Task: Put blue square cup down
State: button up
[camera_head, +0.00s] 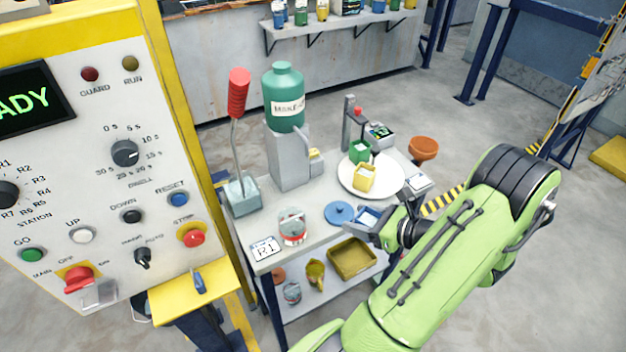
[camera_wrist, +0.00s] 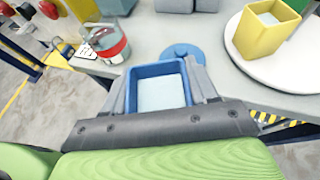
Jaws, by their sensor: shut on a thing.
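The blue square cup (camera_wrist: 158,69) is between the two fingers of my gripper (camera_wrist: 158,88) in the wrist view, with its open top and pale inside facing the camera. In the head view the blue cup (camera_head: 369,217) shows at the end of my gripper (camera_head: 376,226), near the front right edge of the grey table (camera_head: 322,228). My gripper is shut on the cup. I cannot tell whether the cup's base touches the table; its underside is hidden.
A round blue lid (camera_head: 339,213) lies just left of the cup. A white round plate (camera_head: 391,187) holds a yellow cup (camera_head: 364,178) and a green cup (camera_head: 359,151). A clear jar with a red band (camera_head: 293,227) stands further left. A green bottle (camera_head: 283,85) stands behind.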

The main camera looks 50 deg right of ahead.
jog(key=b, duration=0.1)
send_over(302, 204)
jog(key=shift+s+d, duration=0.1)
jog(key=shift+s, duration=0.35)
jog(key=shift+w+r, duration=0.1)
jog(key=shift+w, duration=0.5)
notch_tip(302, 204, down, 4)
jog(key=shift+s+r+b, duration=0.15)
jog(key=shift+r+b, duration=0.05)
jog(key=shift+b, duration=0.65)
jog(key=shift+f, duration=0.2)
jog(key=o, duration=1.1)
